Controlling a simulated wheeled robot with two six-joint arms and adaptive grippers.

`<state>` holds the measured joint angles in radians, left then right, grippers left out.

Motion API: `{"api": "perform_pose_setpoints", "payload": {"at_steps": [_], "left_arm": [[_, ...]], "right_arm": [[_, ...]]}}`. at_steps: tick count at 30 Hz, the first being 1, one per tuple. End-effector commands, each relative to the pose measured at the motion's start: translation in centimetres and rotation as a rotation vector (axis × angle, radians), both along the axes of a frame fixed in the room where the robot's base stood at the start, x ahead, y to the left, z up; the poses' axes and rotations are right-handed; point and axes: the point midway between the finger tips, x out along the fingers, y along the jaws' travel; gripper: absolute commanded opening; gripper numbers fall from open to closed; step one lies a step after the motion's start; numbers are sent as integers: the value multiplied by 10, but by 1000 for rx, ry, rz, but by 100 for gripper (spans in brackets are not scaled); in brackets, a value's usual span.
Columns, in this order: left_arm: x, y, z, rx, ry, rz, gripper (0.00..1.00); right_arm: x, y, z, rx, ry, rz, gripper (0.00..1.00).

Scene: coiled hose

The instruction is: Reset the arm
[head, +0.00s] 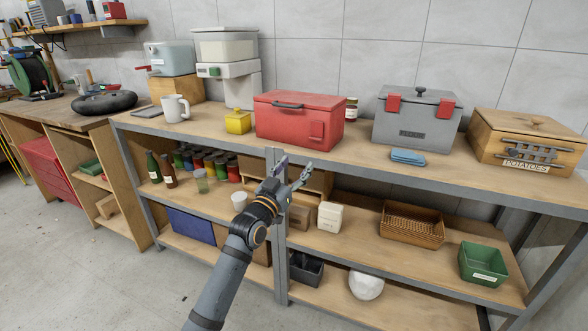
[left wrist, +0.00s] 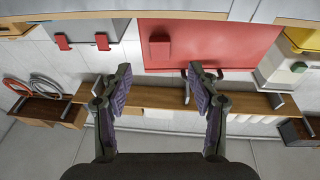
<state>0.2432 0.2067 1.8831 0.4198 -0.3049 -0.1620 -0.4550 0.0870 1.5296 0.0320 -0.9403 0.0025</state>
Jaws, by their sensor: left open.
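My left gripper (head: 291,169) is raised in front of the workbench, just below the front edge of its top and in front of the red cooler box (head: 286,128). Its two fingers are spread apart with nothing between them. In the left wrist view the open fingers (left wrist: 160,80) point toward the red box, which shows at the top of that view, apart from the fingers. My left arm reaches up from the bottom of the head view. My right arm and gripper are not in view.
Shelves below hold jars, a wicker basket (head: 411,224) and a green bin (head: 483,264). The floor at left is clear.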

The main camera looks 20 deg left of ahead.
Motion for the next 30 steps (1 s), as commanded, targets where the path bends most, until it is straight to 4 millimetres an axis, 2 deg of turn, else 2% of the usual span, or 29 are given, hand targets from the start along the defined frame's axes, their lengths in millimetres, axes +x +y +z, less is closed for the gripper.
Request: {"api": "perform_pose_setpoints", "payload": {"at_steps": [4,15,17,18,20,23,24,25,27,29,30], "left_arm": [[-7,1,-1,0,-1,-1,60],[-6,1,-2,0,0,0,60],[-6,1,-8,0,13,1,60],[-5,1,-18,2,37,1,60],[-5,2,-46,6,99,7,60],[-10,3,-121,19,268,19,60],[-16,4,-157,26,350,24,60],[-23,5,-184,32,411,29,60],[-42,6,-244,43,553,38,60],[-63,8,-294,53,673,47,60],[-80,9,-326,61,753,52,60]], "right_arm": [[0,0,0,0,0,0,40],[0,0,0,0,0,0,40],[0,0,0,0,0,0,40],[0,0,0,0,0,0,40],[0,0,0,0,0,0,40],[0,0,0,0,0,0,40],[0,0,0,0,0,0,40],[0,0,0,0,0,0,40],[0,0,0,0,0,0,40],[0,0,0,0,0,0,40],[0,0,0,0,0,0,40]]}}
